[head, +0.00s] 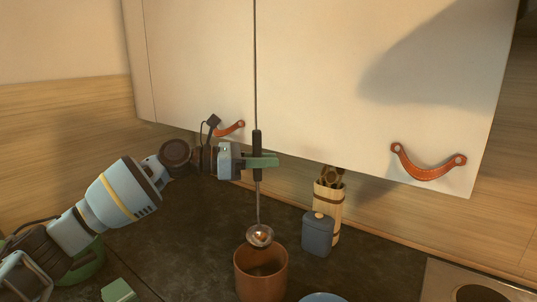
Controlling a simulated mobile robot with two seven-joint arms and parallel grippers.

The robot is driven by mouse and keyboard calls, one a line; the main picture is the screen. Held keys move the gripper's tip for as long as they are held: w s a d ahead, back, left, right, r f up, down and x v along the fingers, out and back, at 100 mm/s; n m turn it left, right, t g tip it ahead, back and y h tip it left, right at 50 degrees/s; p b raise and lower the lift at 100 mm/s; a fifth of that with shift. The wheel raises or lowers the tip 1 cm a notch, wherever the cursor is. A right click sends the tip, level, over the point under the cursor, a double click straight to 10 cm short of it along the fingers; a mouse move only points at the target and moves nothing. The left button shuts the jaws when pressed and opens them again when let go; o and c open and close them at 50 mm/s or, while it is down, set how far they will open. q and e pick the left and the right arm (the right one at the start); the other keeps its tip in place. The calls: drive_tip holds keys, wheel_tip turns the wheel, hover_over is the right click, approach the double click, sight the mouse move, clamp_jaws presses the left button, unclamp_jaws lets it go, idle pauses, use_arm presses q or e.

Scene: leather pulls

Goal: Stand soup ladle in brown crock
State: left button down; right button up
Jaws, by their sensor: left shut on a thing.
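The soup ladle (259,205) hangs upright in my left gripper (262,161), its metal bowl at the bottom. My left gripper is shut on the ladle's dark grip. The brown crock (261,276) stands on the dark counter below, open at the top. The ladle's bowl shows just above the crock's far rim in the head view; I cannot tell its exact height over it. My right gripper is not in view.
A blue-grey lidded canister (318,234) and a light wooden holder with utensils (328,200) stand right of the crock. White cabinets with leather pulls (428,166) hang above. A blue dish (323,298) shows at the bottom edge.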

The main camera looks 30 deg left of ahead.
use_arm(q)
wheel_tip(320, 180, down, 12)
drive_tip(key=b, duration=0.3)
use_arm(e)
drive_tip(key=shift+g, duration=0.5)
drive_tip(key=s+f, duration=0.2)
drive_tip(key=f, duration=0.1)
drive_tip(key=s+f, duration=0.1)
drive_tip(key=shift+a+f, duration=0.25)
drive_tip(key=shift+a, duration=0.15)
use_arm(q)
drive_tip(key=shift+f, duration=0.35)
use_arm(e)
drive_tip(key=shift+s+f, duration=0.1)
use_arm(q)
drive_tip(key=c, duration=1.3)
unclamp_jaws()
drive_tip(key=shift+o, duration=0.2)
